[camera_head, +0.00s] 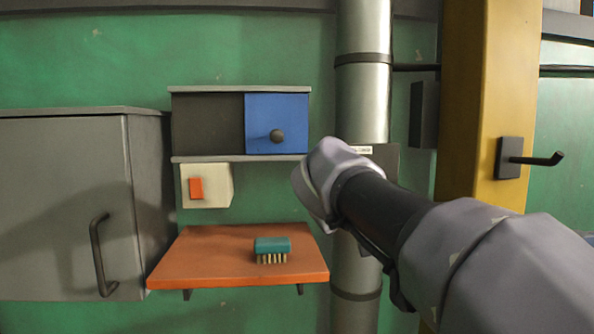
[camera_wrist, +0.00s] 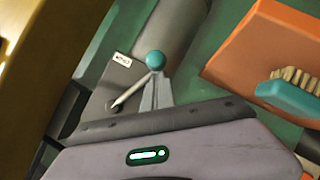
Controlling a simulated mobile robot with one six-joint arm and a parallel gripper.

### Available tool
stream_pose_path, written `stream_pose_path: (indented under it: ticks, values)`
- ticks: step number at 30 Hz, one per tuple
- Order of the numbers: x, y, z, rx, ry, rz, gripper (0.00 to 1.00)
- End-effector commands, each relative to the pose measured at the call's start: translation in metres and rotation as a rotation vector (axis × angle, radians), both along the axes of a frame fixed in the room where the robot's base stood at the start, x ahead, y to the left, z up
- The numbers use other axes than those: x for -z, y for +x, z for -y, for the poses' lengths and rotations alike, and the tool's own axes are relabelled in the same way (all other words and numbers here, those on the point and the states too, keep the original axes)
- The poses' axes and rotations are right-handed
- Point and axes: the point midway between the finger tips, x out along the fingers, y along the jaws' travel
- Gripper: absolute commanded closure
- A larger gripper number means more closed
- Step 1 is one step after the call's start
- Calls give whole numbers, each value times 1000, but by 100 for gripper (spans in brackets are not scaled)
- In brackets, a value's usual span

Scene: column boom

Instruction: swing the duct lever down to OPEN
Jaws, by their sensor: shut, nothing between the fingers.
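The duct lever is a thin pale rod (camera_wrist: 130,91) with a teal ball knob (camera_wrist: 155,60), mounted on a dark plate (camera_wrist: 100,85) in the wrist view. A small white label (camera_wrist: 122,58) sits on the plate; I cannot read it. The plate also shows in the head view (camera_head: 388,158), where my arm hides the lever. My gripper (camera_wrist: 156,77) is shut and empty. Its fingertips appear right at the knob in the wrist view; I cannot tell whether they touch it. In the head view my wrist hides the fingers.
The grey duct pipe (camera_head: 362,105) runs vertically behind my wrist. Left of it are an orange shelf (camera_head: 210,262) with a teal brush (camera_head: 272,246), a blue sliding panel (camera_head: 290,110), a switch (camera_head: 197,188) and a grey cabinet (camera_head: 60,190). A yellow post (camera_head: 485,90) with a hook (camera_head: 535,160) stands right.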

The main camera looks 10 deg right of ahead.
Motion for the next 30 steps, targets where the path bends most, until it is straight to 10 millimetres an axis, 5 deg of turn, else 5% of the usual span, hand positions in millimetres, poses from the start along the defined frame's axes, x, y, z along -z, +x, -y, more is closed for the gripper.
stream_pose_path:
  ticks: [23, 30]
  values:
    - [7, 0, 6, 3, 4, -4, 100]
    - [-5, 2, 7, 2, 3, -3, 100]
